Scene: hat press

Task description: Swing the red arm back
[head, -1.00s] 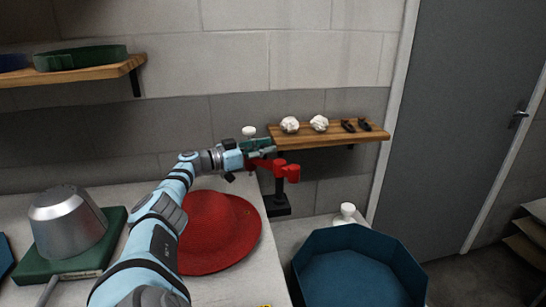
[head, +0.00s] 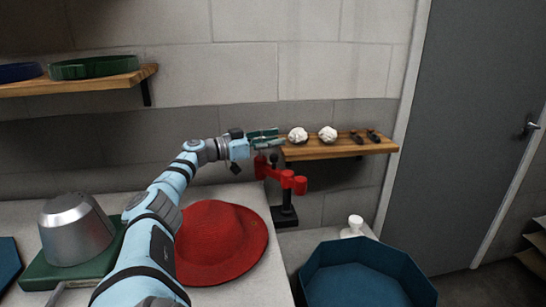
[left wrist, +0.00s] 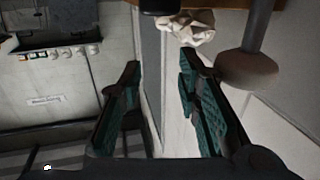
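The red arm (head: 287,178) sits on a black stand (head: 285,213) at the table's back right edge. It reaches left, and an upright red piece is at its left end. My left gripper (head: 266,139) is just above that left end, in front of the wall shelf. In the left wrist view, its green-padded fingers (left wrist: 160,62) are apart with nothing between them. The red arm cannot be made out there. My right gripper is out of view.
A red hat (head: 222,243) lies on the table below my left arm. A metal hat block (head: 75,228) stands at left. A wooden shelf (head: 338,151) holds white crumpled lumps (head: 298,134). A blue bin (head: 365,268) and white bottle (head: 354,225) are at right.

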